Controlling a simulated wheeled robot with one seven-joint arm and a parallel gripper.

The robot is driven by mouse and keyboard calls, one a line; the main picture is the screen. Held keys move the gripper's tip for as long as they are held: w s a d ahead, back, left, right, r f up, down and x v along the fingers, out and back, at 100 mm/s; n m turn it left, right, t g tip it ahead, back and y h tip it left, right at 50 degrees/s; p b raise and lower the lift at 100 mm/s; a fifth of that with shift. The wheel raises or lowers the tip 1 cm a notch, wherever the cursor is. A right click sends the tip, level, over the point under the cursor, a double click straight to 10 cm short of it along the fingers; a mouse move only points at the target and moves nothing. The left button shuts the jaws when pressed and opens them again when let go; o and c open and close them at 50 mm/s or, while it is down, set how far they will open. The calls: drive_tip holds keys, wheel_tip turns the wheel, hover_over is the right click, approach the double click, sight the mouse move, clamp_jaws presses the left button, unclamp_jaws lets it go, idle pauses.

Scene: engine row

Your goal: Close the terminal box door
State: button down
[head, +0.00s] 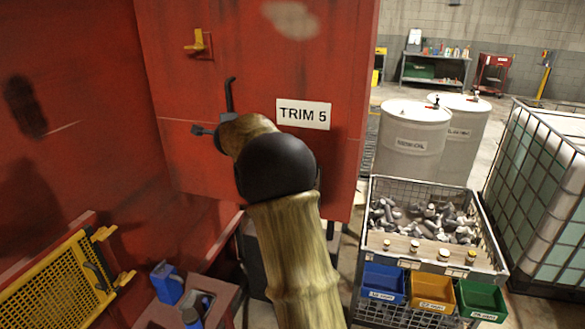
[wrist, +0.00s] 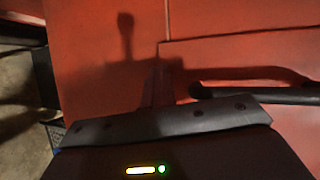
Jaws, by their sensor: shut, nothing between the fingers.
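A large red panel labelled TRIM 5 (head: 263,63) stands upright in the head view, and I take it to be the terminal box door. A black bar handle (head: 230,95) with a bent top is on it; a black bar also shows at right in the wrist view (wrist: 255,93). My gripper (head: 204,131) is shut and empty, just left of the handle's lower end and close to the red face. My arm hides part of the panel. I cannot tell whether the gripper touches it.
A yellow latch (head: 198,42) sits high on the red panel. A yellow mesh guard (head: 62,287) and a blue container (head: 167,283) are at lower left. A wire crate (head: 470,225) of metal parts, white drums (head: 411,142) and a caged tank (head: 540,185) stand at right.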

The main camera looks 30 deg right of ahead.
drive_tip(key=s+a+r, duration=0.3)
drive_tip(key=s+a, duration=0.6)
drive_tip(key=a, duration=0.1)
drive_tip(key=shift+b, duration=0.45)
drive_tip(key=shift+w, duration=0.1)
drive_tip(key=shift+f, duration=0.1)
drive_tip(key=s+a+f+n+g+y+b, duration=0.2)
drive_tip(key=s+a+f+n+y, duration=0.1)
drive_tip(key=s+f+n, duration=0.5)
drive_tip(key=s+a+f+n+g+y+b, duration=0.25)
drive_tip(key=s+f+n, duration=0.3)
drive_tip(key=f, duration=0.45)
drive_tip(key=s+f+n+g, duration=0.3)
drive_tip(key=s+f, duration=0.4)
drive_tip(key=s, duration=0.3)
drive_tip(key=s+f+n+g+b, duration=0.1)
drive_tip(key=s+f+n+g, duration=0.2)
drive_tip(key=s, duration=0.8)
wheel_tip(320, 180, down, 4)
drive_tip(key=shift+n+g, duration=0.35)
drive_tip(key=shift+n, duration=0.8)
